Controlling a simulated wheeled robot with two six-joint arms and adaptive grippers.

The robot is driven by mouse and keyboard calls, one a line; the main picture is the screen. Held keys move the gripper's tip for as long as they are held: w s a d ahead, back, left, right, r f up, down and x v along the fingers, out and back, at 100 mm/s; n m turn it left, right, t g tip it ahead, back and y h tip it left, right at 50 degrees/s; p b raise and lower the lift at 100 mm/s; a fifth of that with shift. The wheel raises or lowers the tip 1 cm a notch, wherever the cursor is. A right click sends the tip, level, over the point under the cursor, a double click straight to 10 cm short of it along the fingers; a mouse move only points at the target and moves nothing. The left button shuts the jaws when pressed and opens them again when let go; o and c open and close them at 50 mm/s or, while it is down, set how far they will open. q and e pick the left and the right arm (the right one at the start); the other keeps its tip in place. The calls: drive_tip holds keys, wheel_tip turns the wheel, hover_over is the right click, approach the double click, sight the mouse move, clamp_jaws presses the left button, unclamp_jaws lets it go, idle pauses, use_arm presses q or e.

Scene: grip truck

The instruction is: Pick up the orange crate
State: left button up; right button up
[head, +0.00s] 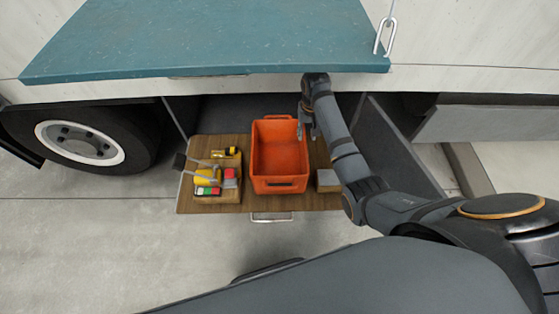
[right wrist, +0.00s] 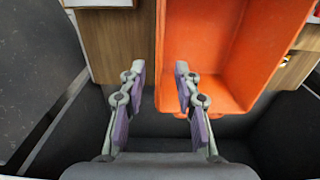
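The orange crate (head: 280,152) stands open and upright on a wooden pull-out tray (head: 225,145) under the truck bed. It looks empty. My right gripper (head: 308,124) is at the crate's right rear side. In the right wrist view, my right gripper (right wrist: 160,85) is open. One finger shows over the inside of the crate (right wrist: 203,50) and the other over the wood outside it, with the crate's side wall between them. I cannot tell whether the fingers touch the wall. My left gripper is not in view.
A small box with tools and colored items (head: 215,180) sits left of the crate. A small brown box (head: 328,180) is close to its right. The teal truck bed (head: 205,40) overhangs the tray's back. A wheel (head: 82,142) is at left. Concrete floor in front is clear.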

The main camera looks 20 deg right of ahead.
sight(305, 148)
drive_tip(key=shift+w+r, duration=0.35)
drive_tip(key=shift+w, duration=0.15)
wheel_tip(305, 148, down, 5)
drive_tip(key=shift+f+b, duration=0.2)
drive_tip(key=shift+b, duration=0.25)
drive_tip(key=f, duration=0.3)
drive_tip(key=f+b, duration=0.1)
drive_tip(key=f, duration=0.1)
drive_tip(key=shift+s, duration=0.25)
clamp_jaws()
